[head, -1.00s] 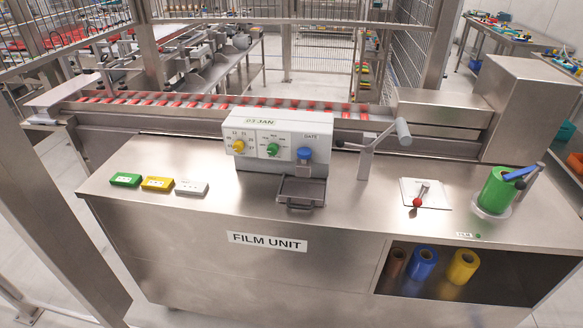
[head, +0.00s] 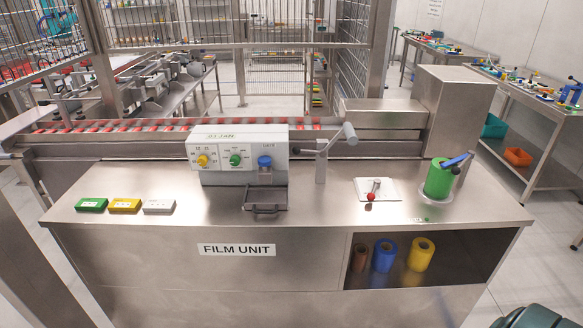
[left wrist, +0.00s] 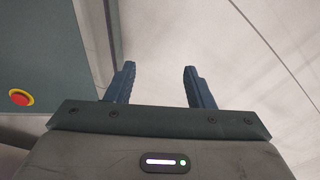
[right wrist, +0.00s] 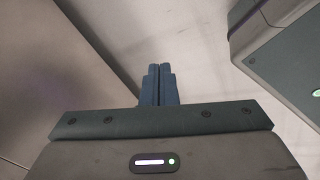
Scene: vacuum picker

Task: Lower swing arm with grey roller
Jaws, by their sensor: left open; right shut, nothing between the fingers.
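The swing arm (head: 330,144) stands on the film unit's bench, right of the white control box. Its grey roller (head: 350,133) is at the upper right end of the raised, slanted arm, on an upright post (head: 321,166). My left gripper (left wrist: 160,85) is open and empty in the left wrist view, over pale floor. My right gripper (right wrist: 158,85) is shut with nothing between its fingers in the right wrist view. Neither gripper shows in the head view, and neither is near the swing arm.
The control box (head: 238,150) has yellow, green and blue knobs, with a dark tray (head: 265,199) before it. A red-knobbed lever (head: 371,195) and a green roll (head: 439,178) stand to the right. Green, yellow and white blocks (head: 125,205) lie left.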

